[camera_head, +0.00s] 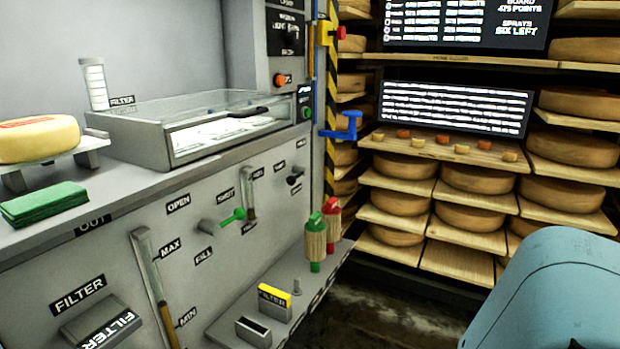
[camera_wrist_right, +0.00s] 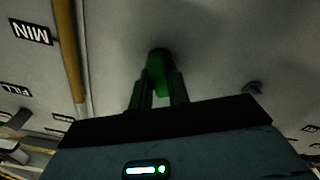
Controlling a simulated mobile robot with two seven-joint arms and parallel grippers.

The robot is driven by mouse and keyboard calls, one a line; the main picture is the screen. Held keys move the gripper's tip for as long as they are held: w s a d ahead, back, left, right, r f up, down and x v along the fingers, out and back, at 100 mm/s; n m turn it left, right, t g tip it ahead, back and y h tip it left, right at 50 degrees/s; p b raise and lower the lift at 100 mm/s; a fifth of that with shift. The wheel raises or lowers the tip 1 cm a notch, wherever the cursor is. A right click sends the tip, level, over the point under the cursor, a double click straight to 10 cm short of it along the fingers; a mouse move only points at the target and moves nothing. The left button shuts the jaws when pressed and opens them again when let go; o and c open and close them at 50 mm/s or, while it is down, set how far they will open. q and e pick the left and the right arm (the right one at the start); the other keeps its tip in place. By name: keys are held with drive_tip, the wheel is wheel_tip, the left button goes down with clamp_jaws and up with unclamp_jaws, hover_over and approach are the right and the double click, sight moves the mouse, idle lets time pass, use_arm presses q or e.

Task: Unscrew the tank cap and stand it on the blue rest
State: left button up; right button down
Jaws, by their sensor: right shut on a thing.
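My right gripper (camera_wrist_right: 158,95) is shut on a green piece (camera_wrist_right: 158,72) at a pale grey panel in the right wrist view. The green piece stands between the fingers, and its far end meets a dark round spot on the panel. I cannot tell for certain that it is the tank cap, or whether it is loose. The head view does not show this gripper. A blue hooked piece (camera_head: 346,128) sticks out by the striped post in the head view; I cannot tell whether it is the blue rest. My left gripper is not in view.
The grey machine front has a level gauge (camera_head: 155,285), a green-handled tap (camera_head: 232,217) and a low ledge (camera_head: 228,322) with small items. Shelves of cheese (camera_head: 480,180) stand behind. A dark knob (camera_wrist_right: 253,88) is near the gripper.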

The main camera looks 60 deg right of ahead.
drive_tip(key=c, duration=1.3)
unclamp_jaws()
drive_tip(key=shift+o, duration=0.2)
drive_tip(key=s+p, duration=0.2)
drive_tip(key=s, duration=0.5)
drive_tip(key=shift+s+f, duration=0.15)
drive_tip(key=shift+s, duration=0.25)
drive_tip(key=shift+d, duration=0.1)
